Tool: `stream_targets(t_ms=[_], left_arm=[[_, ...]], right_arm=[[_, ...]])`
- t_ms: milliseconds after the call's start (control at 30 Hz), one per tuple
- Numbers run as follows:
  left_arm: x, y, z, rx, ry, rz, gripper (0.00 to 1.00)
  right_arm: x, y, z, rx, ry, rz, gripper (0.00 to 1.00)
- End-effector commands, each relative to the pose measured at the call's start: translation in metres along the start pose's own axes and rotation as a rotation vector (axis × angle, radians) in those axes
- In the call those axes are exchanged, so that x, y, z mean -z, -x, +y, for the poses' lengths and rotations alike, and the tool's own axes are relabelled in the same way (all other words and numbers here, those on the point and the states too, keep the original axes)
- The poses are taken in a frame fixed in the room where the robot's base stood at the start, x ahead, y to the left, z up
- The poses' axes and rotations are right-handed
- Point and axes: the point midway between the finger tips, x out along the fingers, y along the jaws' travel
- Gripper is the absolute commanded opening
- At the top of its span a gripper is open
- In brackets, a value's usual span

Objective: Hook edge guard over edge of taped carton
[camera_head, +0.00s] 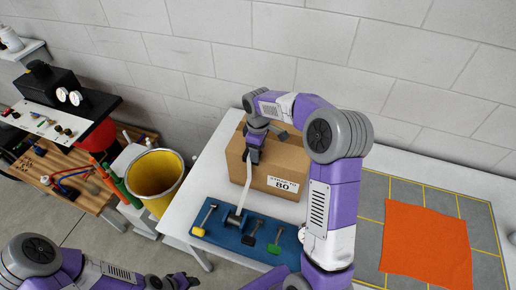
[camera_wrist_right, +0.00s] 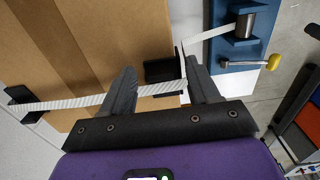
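The brown carton (camera_head: 275,172) stands on the white table, with its top and a printed label showing; it fills the left of the right wrist view (camera_wrist_right: 120,25). A white ribbed strap (camera_wrist_right: 65,104) runs across it. One black edge guard (camera_wrist_right: 19,97) sits at the strap's left end. Another black edge guard (camera_wrist_right: 161,70) is at the carton edge near the strap, between my right fingertips; whether it is seated cannot be told. My right gripper (camera_wrist_right: 160,78) is open, fingers apart, astride the strap; it hangs over the carton (camera_head: 253,158). My left gripper (camera_head: 182,281) is low left, its opening unclear.
A blue fixture (camera_head: 220,232) with yellow-, black- and green-handled tools stands in front of the carton, and the strap runs down to it. An orange sheet (camera_head: 425,245) lies on a grey mat at right. A yellow bucket (camera_head: 154,178) and a cluttered bench stand left.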

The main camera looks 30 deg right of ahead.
Motion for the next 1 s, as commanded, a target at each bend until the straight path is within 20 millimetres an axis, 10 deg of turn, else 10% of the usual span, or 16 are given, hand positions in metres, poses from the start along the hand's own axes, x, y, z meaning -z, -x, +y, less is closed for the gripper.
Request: stream_targets(t_ms=[1000], left_arm=[[0.0,0.001,0.0,0.0,0.0,0.0,0.43]], right_arm=[[0.0,0.076,0.0,0.0,0.0,0.0,0.6]])
